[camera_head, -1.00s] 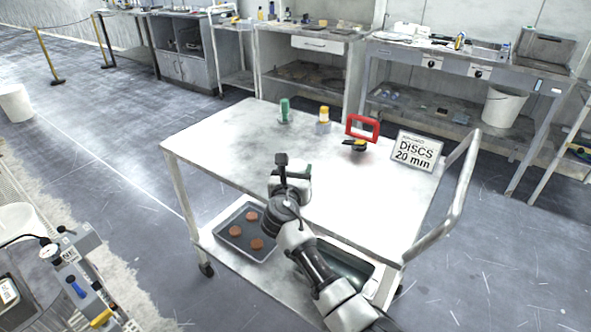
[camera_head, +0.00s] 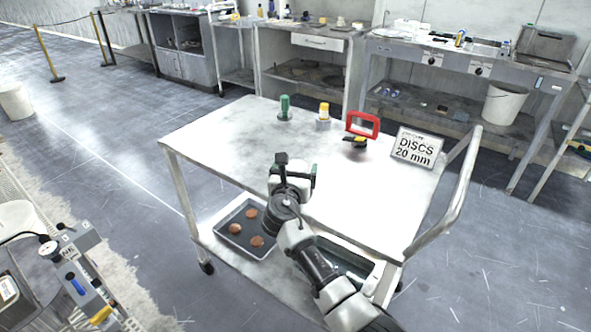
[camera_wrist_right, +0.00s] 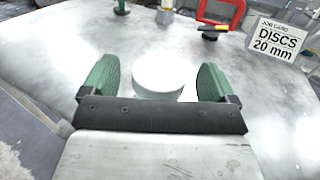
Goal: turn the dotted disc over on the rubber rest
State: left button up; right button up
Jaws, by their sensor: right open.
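A thick white round piece (camera_wrist_right: 158,75) stands on the table top between the fingers of my right gripper in the right wrist view. Its top looks plain and pale; I see no dots on it, and I cannot tell whether it is the dotted disc. My right gripper (camera_wrist_right: 157,86) is open, with a green-padded finger on each side of the piece and a gap to both. In the head view my right gripper (camera_head: 297,170) is over the front part of the table and hides the piece. I cannot make out a rubber rest. My left gripper is not in view.
The table top (camera_head: 225,135) is mostly bare. Along its back stand a green bottle (camera_head: 285,108), a yellow-capped container (camera_head: 323,115), a red frame (camera_head: 362,124) and a "DISCS 20 mm" sign (camera_head: 415,147). A tray (camera_head: 233,240) with brown round pieces lies on the lower shelf.

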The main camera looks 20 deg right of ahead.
jog(key=v, duration=1.1)
jog(key=s+d+f+m+g+y, duration=0.1)
jog(key=s+d+f+m+g, duration=0.2)
jog(key=s+f+m, duration=0.35)
jog(key=s+d+f+m+g+y, duration=0.2)
jog(key=s+d+f+m+g, duration=0.25)
jog(key=s+m, duration=0.3)
jog(key=s+a+f+m+g+y, duration=0.2)
jog(key=s+m+g+y, duration=0.35)
jog(key=s+m, duration=1.15)
jog(key=s+f+n+p, duration=0.3)
jog(key=f, duration=2)
jog(key=s+d+f+g+p, duration=0.1)
jog(key=s+d+f+p, duration=0.1)
jog(key=s+f, duration=1.2)
jog(key=s+d, duration=0.1)
jog(key=s, duration=0.2)
jog(key=shift+f+g, duration=0.35)
jog(key=shift+g, duration=0.05)
